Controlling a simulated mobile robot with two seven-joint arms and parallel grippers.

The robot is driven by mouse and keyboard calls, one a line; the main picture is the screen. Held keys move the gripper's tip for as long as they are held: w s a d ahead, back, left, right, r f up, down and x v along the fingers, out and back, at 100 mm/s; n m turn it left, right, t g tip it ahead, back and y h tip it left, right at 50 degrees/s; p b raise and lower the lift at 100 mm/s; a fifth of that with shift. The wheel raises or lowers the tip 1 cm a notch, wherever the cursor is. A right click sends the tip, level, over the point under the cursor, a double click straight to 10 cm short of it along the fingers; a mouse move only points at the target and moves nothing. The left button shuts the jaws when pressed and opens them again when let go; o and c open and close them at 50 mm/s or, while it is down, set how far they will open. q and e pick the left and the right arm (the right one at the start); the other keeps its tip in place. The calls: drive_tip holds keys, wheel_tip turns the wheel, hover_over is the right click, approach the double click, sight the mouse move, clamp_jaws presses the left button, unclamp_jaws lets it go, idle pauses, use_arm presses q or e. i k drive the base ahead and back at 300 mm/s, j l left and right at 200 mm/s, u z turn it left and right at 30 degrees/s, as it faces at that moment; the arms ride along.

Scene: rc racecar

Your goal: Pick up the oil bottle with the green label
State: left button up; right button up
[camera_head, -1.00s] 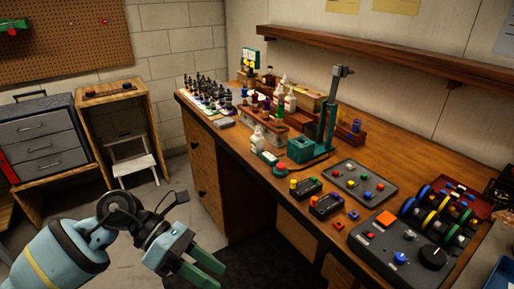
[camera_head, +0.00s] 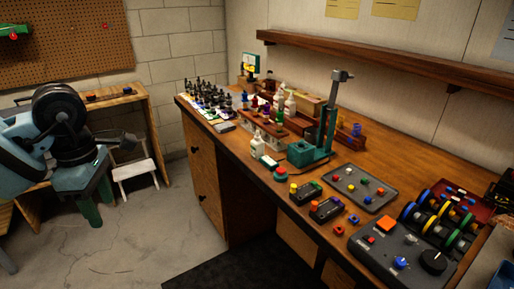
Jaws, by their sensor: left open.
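A small white bottle (camera_head: 256,143) stands upright near the front edge of the workbench, left of the green stand. Two more white bottles, one at the back (camera_head: 280,101) and one beside it (camera_head: 290,106), stand behind the wooden rack. The labels are too small to tell which one is green. My left gripper (camera_head: 97,206) is at the far left, green fingers pointing down and open, empty, well away from the bench and the bottles. My right gripper is not in view.
The workbench (camera_head: 390,150) carries a green stand (camera_head: 303,152), a wooden rack (camera_head: 268,124), dark control boxes (camera_head: 361,187) and several small dark pieces at the far left end. A white step stool (camera_head: 136,170) stands on the floor.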

sight(257, 146)
drive_tip(key=i+l+z, duration=0.25)
drive_tip(key=i+z, duration=0.25)
drive_tip(key=i+l+z, duration=0.1)
drive_tip(key=i+z, duration=0.4)
drive_tip(key=k, duration=0.1)
